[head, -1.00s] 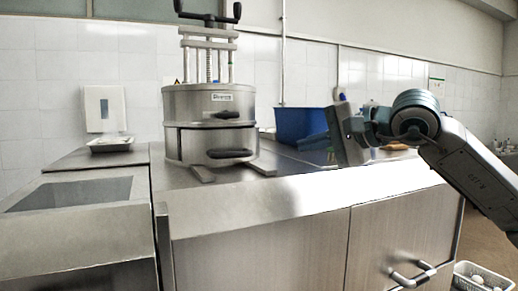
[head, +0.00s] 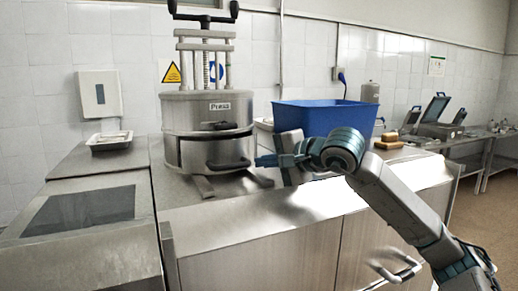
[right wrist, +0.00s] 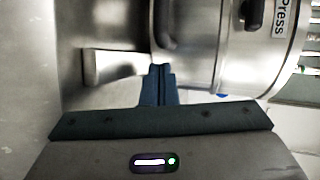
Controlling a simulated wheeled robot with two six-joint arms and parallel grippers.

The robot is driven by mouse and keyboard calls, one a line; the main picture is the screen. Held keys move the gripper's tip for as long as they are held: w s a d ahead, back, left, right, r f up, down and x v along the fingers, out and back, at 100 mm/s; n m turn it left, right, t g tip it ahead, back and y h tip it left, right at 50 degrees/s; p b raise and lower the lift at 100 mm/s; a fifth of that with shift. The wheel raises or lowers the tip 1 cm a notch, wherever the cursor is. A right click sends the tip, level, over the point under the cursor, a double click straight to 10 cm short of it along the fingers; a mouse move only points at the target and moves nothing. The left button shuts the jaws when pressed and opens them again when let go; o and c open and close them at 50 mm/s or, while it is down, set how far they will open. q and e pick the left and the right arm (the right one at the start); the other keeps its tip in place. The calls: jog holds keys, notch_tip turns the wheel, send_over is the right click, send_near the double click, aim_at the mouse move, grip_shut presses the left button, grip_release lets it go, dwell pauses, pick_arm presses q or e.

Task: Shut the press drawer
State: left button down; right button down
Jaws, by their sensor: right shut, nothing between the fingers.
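The steel press (head: 208,108) stands on the counter, a round drum with a screw frame on top. Its drawer (head: 196,156) is the lower front section, standing out a little from the drum with a dark gap along its upper left edge. A dark drawer handle (head: 228,164) runs across its front. My right gripper (head: 262,160) is shut and empty, just right of the handle and pointing left at it. In the right wrist view the shut fingers (right wrist: 158,85) lie close to the sideways-looking press (right wrist: 220,40); contact is unclear. My left gripper is out of view.
A blue bin (head: 325,117) stands behind my right arm. The counter front before the press is clear.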

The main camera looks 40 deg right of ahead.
aim_at(253, 154)
jog(key=shift+w+a+p, duration=0.15)
jog(key=shift+w+p, duration=0.45)
jog(key=shift+w, duration=0.4)
jog(key=shift+w+r+p, duration=0.15)
jog(key=shift+w+p, duration=0.1)
jog(key=shift+p, duration=0.15)
jog(key=w+p, duration=0.1)
jog(key=w+d+p, duration=0.1)
jog(key=w, duration=0.1)
jog(key=shift+w+r+p, duration=0.1)
jog(key=shift+p, duration=0.2)
jog(key=shift+w, duration=0.3)
jog(key=shift+s, duration=0.1)
jog(key=shift+d+f, duration=0.1)
jog(key=shift+f, duration=0.1)
